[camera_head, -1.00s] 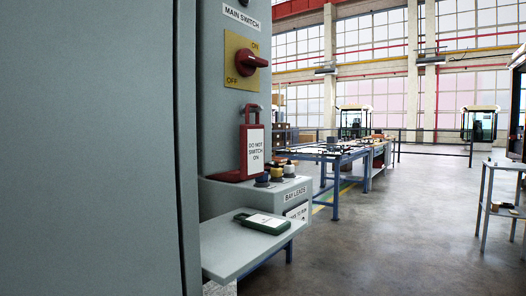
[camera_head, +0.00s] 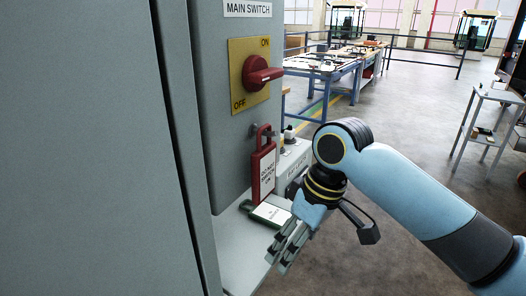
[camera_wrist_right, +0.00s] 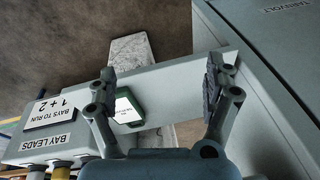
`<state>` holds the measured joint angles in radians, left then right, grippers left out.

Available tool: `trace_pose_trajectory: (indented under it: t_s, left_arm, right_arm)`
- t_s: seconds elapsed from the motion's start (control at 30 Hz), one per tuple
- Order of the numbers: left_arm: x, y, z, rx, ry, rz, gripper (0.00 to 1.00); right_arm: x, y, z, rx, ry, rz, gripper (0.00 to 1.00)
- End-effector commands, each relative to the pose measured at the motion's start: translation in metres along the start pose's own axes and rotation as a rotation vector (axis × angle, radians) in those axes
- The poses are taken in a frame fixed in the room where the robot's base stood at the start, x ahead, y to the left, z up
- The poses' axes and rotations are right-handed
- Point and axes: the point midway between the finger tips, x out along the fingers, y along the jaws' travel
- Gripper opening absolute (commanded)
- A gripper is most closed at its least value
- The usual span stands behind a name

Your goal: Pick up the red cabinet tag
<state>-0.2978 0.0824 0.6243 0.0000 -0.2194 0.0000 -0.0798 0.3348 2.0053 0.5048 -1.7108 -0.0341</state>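The red cabinet tag (camera_head: 264,170) has a white "DO NOT SWITCH ON" label. It stands upright against the cabinet front, below the red main switch (camera_head: 262,75), with its top loop at a small dark peg. My right gripper (camera_head: 279,256) is in front of and below it, over the shelf's outer edge, not touching the tag. In the right wrist view its two fingers (camera_wrist_right: 162,78) are wide apart with nothing held. A green tag with a white label (camera_wrist_right: 127,112) lies on the shelf between them in that picture. The red tag is not in the wrist view. My left gripper is not in view.
The pale shelf (camera_head: 238,250) juts from the cabinet. The "BAY LEADS" box (camera_wrist_right: 48,140) stands beside it, partly behind my right arm in the head view. A blue workbench (camera_head: 335,72) and small trolley (camera_head: 485,125) stand further off, with open floor between.

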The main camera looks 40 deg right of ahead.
Motion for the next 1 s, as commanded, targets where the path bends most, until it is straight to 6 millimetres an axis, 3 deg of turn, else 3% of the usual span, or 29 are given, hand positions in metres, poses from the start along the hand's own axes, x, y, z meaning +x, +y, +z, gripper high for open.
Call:
trace_pose_trajectory:
  t_s: [0.03,0.2,0.3,0.4,0.5,0.7,1.0]
  left_arm:
    - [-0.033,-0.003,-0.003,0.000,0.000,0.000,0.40]
    - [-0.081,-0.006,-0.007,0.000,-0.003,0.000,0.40]
    - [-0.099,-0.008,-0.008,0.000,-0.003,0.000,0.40]
    - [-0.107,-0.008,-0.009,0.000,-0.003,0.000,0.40]
    - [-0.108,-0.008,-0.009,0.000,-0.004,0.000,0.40]
    - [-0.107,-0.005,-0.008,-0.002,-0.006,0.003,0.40]
    - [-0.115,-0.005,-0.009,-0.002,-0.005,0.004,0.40]
  right_arm:
    - [-0.052,-0.005,-0.019,-0.031,0.037,0.014,0.85]
    - [-0.155,-0.020,-0.053,-0.124,0.126,0.051,0.85]
    - [-0.195,-0.026,-0.063,-0.164,0.160,0.069,0.85]
    - [-0.215,-0.030,-0.068,-0.187,0.177,0.079,0.85]
    - [-0.213,-0.032,-0.070,-0.193,0.184,0.080,0.85]
    - [-0.179,-0.029,-0.076,-0.193,0.185,0.080,0.85]
    - [-0.149,-0.028,-0.080,-0.193,0.182,0.080,0.85]
